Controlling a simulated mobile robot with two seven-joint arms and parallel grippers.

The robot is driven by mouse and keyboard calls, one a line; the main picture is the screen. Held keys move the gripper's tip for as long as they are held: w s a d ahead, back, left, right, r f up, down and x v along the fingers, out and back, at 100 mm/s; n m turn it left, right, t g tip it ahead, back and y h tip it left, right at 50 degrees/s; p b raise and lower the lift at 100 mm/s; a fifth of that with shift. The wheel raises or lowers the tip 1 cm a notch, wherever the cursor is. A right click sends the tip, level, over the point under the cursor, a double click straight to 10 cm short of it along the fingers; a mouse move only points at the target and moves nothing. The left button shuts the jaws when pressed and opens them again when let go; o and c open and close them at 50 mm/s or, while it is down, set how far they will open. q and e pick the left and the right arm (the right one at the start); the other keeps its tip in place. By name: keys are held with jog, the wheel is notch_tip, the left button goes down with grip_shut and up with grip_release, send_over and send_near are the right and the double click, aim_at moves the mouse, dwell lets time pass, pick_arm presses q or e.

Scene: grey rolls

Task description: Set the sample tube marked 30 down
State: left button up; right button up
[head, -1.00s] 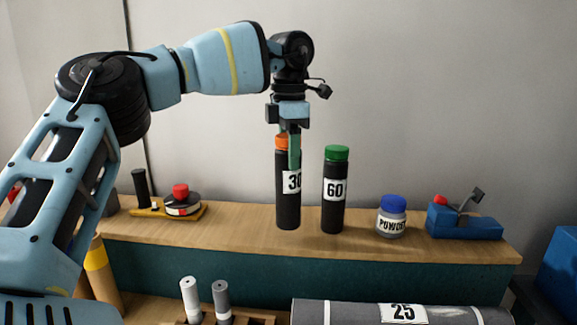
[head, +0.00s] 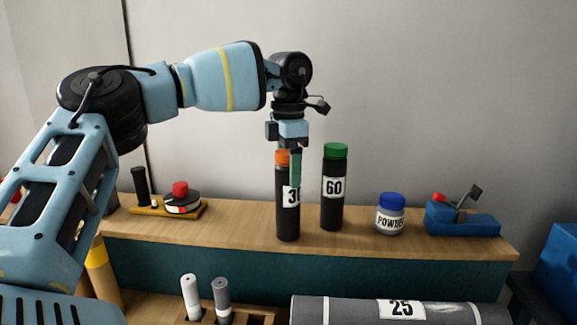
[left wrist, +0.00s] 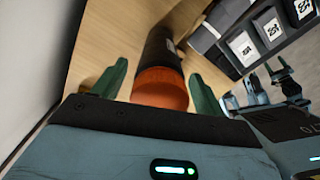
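The black sample tube marked 30 (head: 287,215), with an orange cap, stands upright on the wooden shelf near its front edge. My left gripper (head: 294,168) points down over the tube's top. In the left wrist view the orange cap (left wrist: 160,88) lies between the two spread fingers, with a gap visible on the left side. My left gripper looks open around the tube.
A green-capped tube marked 60 (head: 334,190) stands close on the right. A powder jar (head: 390,215) and a blue device (head: 462,219) are farther right. A yellow-based item (head: 168,209) is on the left. The wooden shelf (head: 240,222) is bare left of the tube.

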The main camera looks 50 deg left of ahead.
pick_arm(q)
notch_tip(320, 180, up, 12)
jog(key=shift+r, duration=0.15)
dwell(0.6)
dwell(0.6)
